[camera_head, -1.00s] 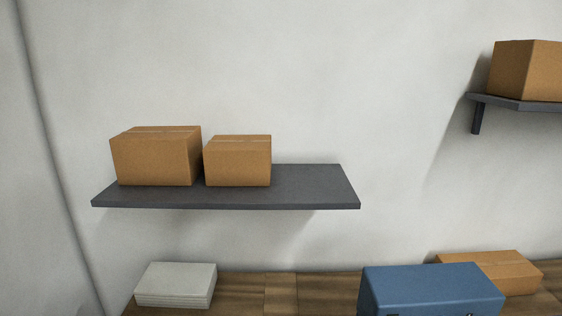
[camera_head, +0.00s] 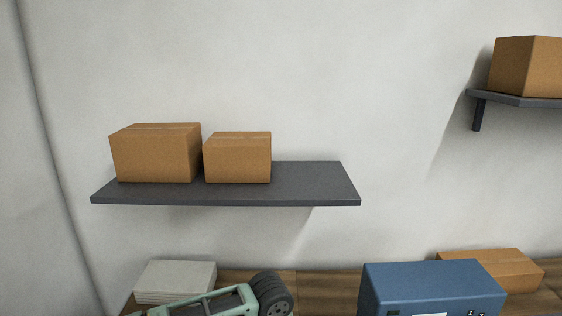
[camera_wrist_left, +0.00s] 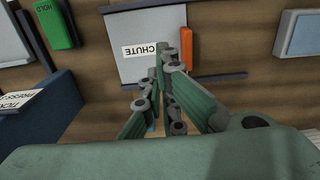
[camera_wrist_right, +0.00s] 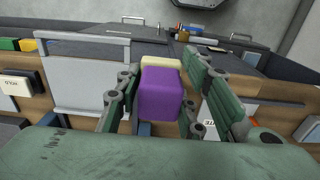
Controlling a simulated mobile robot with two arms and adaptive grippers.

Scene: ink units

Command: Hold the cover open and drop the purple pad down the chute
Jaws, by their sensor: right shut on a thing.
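A purple pad (camera_wrist_right: 161,93) with a cream part (camera_wrist_right: 160,63) behind it sits between the fingers of my right gripper (camera_wrist_right: 161,85), which is shut on it. In the left wrist view a pale grey panel (camera_wrist_left: 135,72) bears a CHUTE label (camera_wrist_left: 146,50), with an orange bar (camera_wrist_left: 187,50) beside it. My left gripper (camera_wrist_left: 166,52) is in front of this panel, its fingertips close together near the orange bar. I see nothing between them. Whether the panel is the cover, and how far it stands open, I cannot tell. The pad is not visible in the head view.
The left wrist view shows a green HOLD block (camera_wrist_left: 53,22) and a dark blue labelled box (camera_wrist_left: 40,115). In the head view a blue box (camera_head: 430,285), a cardboard box (camera_head: 495,268) and a grey stack (camera_head: 176,280) stand on the wooden surface, below a shelf (camera_head: 310,183).

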